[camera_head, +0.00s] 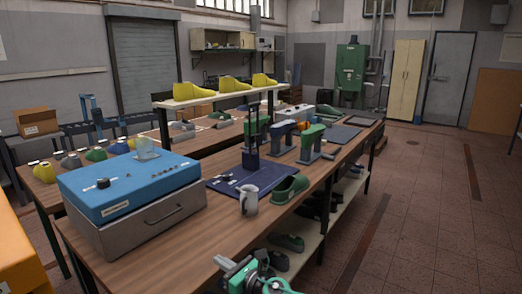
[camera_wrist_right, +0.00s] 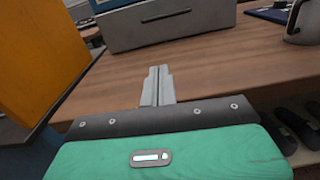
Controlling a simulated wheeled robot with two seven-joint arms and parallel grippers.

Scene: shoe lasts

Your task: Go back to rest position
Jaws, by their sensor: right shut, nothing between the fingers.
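My right gripper (camera_head: 226,265) is at the bottom of the head view, low in front of the near edge of the wooden workbench (camera_head: 150,250). It also shows in the right wrist view (camera_wrist_right: 157,72), where its two grey fingers are together with nothing between them. The fingers overlap the wooden bench top in that view; whether they touch it I cannot tell. My left gripper is not in view.
Dark shoes (camera_head: 288,242) lie on the shelf below. The floor (camera_head: 430,220) at the right is clear.

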